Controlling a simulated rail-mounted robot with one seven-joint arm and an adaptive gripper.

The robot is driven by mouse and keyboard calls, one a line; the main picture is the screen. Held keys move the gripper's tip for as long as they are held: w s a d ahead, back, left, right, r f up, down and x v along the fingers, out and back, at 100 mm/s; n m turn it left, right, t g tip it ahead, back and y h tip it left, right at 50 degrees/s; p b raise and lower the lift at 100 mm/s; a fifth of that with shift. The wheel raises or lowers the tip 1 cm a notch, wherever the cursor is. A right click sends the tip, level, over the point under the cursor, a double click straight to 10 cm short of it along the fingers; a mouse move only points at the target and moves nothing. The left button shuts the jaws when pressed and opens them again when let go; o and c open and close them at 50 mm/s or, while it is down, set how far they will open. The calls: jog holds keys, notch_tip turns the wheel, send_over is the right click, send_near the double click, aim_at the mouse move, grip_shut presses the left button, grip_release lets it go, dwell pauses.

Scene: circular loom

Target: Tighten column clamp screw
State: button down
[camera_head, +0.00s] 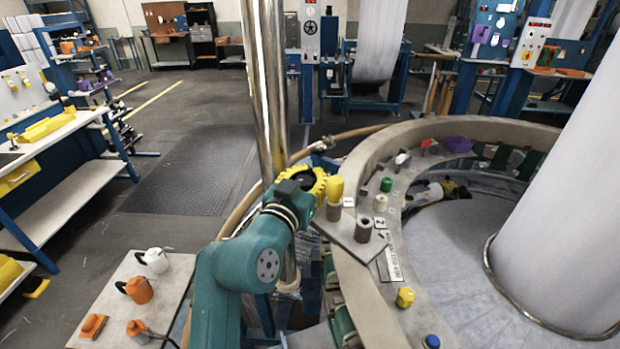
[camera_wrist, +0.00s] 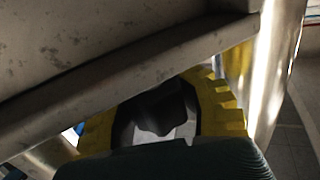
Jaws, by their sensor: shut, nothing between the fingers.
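The bright metal column (camera_head: 262,90) stands upright left of the loom ring; it shows at the right of the wrist view (camera_wrist: 272,85). A yellow toothed ring (camera_head: 319,183) with a dark middle is close beside the column and the loom's rim, at the end of my arm. It fills the lower middle of the wrist view (camera_wrist: 220,105). My gripper (camera_head: 298,182) is shut with nothing in it, at this yellow ring; its fingertips are largely hidden. I cannot make out a separate clamp screw, nor whether my gripper touches the ring.
The loom's grey rim (camera_head: 365,275) curves close on the right, with a yellow-topped post (camera_head: 335,188) and a green-topped peg (camera_head: 386,185). A small table (camera_head: 170,270) with orange and white tools stands at lower left. The floor mat (camera_head: 190,175) behind is clear.

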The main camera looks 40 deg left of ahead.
jog(key=m+h+b, duration=0.1)
jog(key=b, duration=0.1)
jog(key=m+t+h+b, duration=0.1)
jog(key=h+b, duration=0.1)
jog(key=shift+d+f+h, duration=0.1)
jog(key=shift+d+h, duration=0.1)
jog(key=shift+h, duration=0.1)
jog(key=m+h+b, duration=0.3)
jog(key=h, duration=0.1)
jog(key=shift+d+r+t, duration=0.2)
jog(key=shift+d+t, duration=0.1)
jog(key=shift+d, duration=0.05)
jog(key=m+h, duration=0.1)
jog(key=h, duration=0.1)
jog(key=m+g+h, duration=0.1)
jog(key=d+m+h, duration=0.1)
jog(key=h, duration=0.1)
jog(key=shift+s+r+m+h, duration=0.15)
jog(key=shift+r+m+h, duration=0.15)
jog(key=shift+s+d+f+m+g+h+p, duration=0.15)
jog(key=shift+m+g+h+p, duration=0.55)
jog(key=shift+h, duration=0.35)
jog(key=shift+s+d+r+m+g+h+p, duration=0.15)
jog(key=shift+m+g+h+p, duration=0.45)
jog(key=shift+m+h, duration=0.35)
jog(key=shift+f, duration=0.2)
jog(key=c, duration=1.1)
grip_release()
jog(key=shift+f, duration=0.1)
jog(key=shift+o, duration=0.7)
